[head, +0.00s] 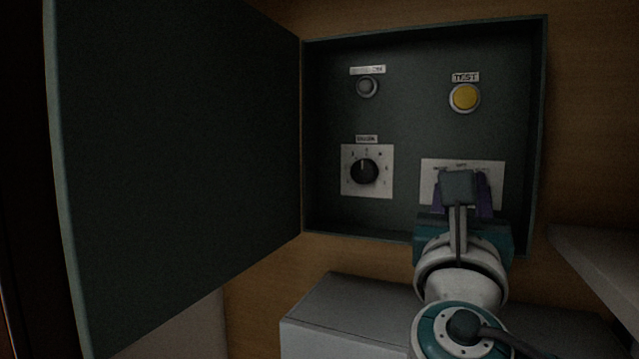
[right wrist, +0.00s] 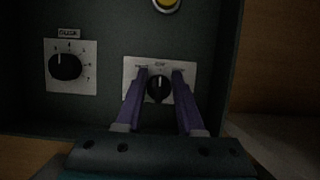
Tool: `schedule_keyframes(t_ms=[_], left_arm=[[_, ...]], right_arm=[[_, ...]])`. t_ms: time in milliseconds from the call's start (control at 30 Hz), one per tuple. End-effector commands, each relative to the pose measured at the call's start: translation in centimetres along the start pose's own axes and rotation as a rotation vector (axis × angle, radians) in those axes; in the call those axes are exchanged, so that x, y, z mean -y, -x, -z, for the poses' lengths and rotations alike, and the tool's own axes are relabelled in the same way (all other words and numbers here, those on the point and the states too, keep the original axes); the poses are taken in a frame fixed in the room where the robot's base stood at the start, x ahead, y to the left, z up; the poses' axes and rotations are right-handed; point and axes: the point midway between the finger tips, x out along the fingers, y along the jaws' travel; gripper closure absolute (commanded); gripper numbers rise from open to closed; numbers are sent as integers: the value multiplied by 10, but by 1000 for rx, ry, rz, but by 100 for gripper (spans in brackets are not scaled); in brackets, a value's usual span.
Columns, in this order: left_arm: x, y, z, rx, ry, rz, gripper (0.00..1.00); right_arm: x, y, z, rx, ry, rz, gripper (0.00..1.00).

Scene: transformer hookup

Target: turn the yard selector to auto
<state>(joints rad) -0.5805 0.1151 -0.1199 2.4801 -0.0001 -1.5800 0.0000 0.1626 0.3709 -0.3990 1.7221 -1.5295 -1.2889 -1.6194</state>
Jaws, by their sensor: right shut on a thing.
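The selector with a small black knob (right wrist: 159,88) on a white plate (right wrist: 131,88) is at the lower right of the open cabinet. In the head view the plate (head: 430,178) is partly hidden by my right arm. The knob's pale mark points about straight up in the right wrist view; the plate's lettering is too blurred to read surely. My right gripper (right wrist: 160,74) has its purple fingers on either side of the knob and is shut on it. The knob is hidden behind this gripper (head: 463,190) in the head view. My left gripper is not in view.
A larger black dial (head: 364,171) on a numbered plate is left of the selector. Above are a yellow button (head: 464,97) labelled TEST and a grey round lamp or button (head: 367,86). The cabinet door (head: 180,160) stands open at left. A grey box (head: 345,315) is below.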

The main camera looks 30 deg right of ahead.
Motion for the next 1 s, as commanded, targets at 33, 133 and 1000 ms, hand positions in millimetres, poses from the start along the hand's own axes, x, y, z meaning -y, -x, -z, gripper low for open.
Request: schedule_keyframes(t_ms=[33, 133, 1000], left_arm=[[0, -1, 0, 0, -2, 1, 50], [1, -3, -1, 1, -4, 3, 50], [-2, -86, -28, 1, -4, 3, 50]], right_arm=[[0, 0, 0, 0, -3, 1, 100], [0, 1, 1, 0, -14, 6, 100], [4, 2, 5, 1, -574, 238, 100]])
